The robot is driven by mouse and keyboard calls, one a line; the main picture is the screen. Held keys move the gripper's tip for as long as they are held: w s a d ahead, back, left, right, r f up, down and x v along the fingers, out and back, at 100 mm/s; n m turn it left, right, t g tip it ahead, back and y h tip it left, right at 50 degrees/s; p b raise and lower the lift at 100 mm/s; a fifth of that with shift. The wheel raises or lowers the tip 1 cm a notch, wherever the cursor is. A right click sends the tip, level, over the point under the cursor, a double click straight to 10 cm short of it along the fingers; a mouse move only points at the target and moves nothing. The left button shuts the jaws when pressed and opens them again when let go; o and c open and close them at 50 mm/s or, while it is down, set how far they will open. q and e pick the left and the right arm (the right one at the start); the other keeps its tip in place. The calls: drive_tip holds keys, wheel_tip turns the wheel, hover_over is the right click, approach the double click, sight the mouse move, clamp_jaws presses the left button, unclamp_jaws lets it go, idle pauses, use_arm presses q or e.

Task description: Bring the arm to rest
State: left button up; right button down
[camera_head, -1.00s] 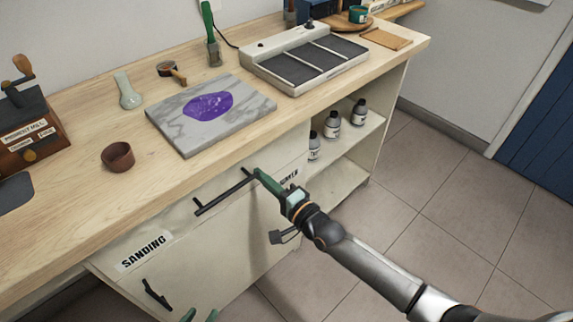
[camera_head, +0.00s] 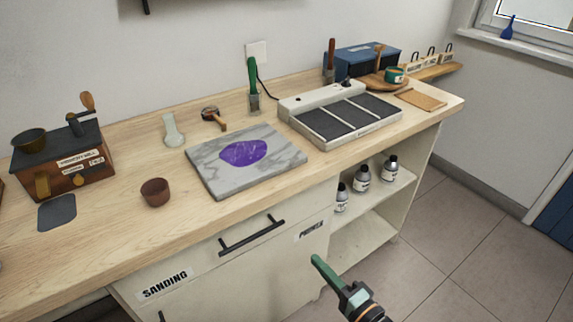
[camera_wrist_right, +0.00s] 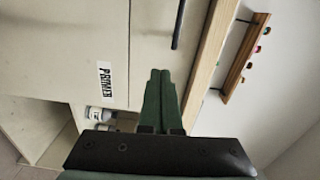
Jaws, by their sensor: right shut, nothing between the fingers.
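My right gripper (camera_head: 317,260) is in the lower middle of the head view, in front of the workbench cabinet. Its green fingers are together with nothing between them. They also show shut in the right wrist view (camera_wrist_right: 159,75), pointing along the cabinet front. The black drawer handle (camera_head: 252,235) is to the left of the fingertips in the head view and apart from them. The drawer below the worktop looks closed. My left gripper is not in the head view.
The wooden worktop (camera_head: 100,215) holds a marble slab (camera_head: 215,180) with a purple patch (camera_head: 243,153), a brown cup (camera_head: 155,192) and a white-framed device with dark panels (camera_head: 340,116). Bottles (camera_head: 362,179) stand on the open shelf. Floor (camera_head: 470,240) at the right is clear.

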use_arm(q)
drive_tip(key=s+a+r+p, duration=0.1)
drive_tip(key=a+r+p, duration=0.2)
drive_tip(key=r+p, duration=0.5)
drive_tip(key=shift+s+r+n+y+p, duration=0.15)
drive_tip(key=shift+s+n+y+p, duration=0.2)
drive_tip(key=shift+p, duration=0.75)
use_arm(e)
drive_tip(key=s+d+f+n+g+h, duration=0.2)
drive_tip(key=s+d+n+g+h, duration=0.1)
drive_tip(key=s+n, duration=0.3)
drive_tip(key=s+d+f+n+g+h, duration=0.2)
drive_tip(key=s+d+n+g+h, duration=0.1)
drive_tip(key=s+n, duration=0.4)
drive_tip(key=s, duration=0.3)
drive_tip(key=shift+s+n, duration=0.25)
drive_tip(key=shift+n, duration=0.05)
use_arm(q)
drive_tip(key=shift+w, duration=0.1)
